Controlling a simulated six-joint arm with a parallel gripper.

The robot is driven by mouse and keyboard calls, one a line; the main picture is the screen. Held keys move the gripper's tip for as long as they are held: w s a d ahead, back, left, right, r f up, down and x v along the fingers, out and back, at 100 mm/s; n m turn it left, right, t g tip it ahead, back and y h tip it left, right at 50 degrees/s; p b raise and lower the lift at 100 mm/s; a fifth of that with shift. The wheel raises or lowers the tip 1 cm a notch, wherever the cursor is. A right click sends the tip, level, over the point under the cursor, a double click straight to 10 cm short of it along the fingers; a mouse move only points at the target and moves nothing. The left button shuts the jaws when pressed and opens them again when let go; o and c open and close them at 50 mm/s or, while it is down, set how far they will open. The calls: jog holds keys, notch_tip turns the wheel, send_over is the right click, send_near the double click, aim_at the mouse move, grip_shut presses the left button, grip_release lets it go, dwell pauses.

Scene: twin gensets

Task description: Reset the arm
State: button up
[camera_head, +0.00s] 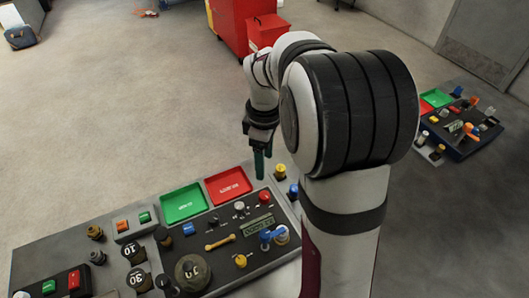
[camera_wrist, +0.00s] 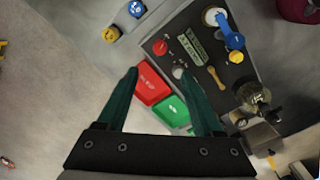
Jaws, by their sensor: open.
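My gripper (camera_head: 262,166) hangs from my white and black arm, above the far edge of the near control panel (camera_head: 65,247) in the head view. In the wrist view, the two green fingers of my gripper (camera_wrist: 166,88) are spread apart with nothing held between them. Beyond the fingers lie the red tray (camera_wrist: 152,85) and the green tray (camera_wrist: 172,110) of the panel. The red tray (camera_head: 228,185) and green tray (camera_head: 183,203) also show in the head view, both empty. My arm hides part of the panel's right side in the head view.
The panel carries a yellow bone-shaped handle (camera_head: 220,242), a blue lever (camera_head: 266,237), a red knob (camera_head: 264,196) and several other knobs and buttons. A second panel (camera_head: 470,143) stands at the right. A red cabinet (camera_head: 238,22) stands at the back.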

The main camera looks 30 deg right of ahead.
notch_tip(320, 180, up, 2)
jog(key=shift+r, duration=0.15)
dwell(0.3)
jog(key=s+a+m+y, duration=0.1)
jog(key=s+a+m, duration=0.6)
jog(key=s, duration=0.4)
jog(key=s+a+m, duration=0.7)
jog(key=s, duration=0.5)
jog(key=shift+r+m+y, duration=0.3)
jog(key=shift+m+y, duration=0.1)
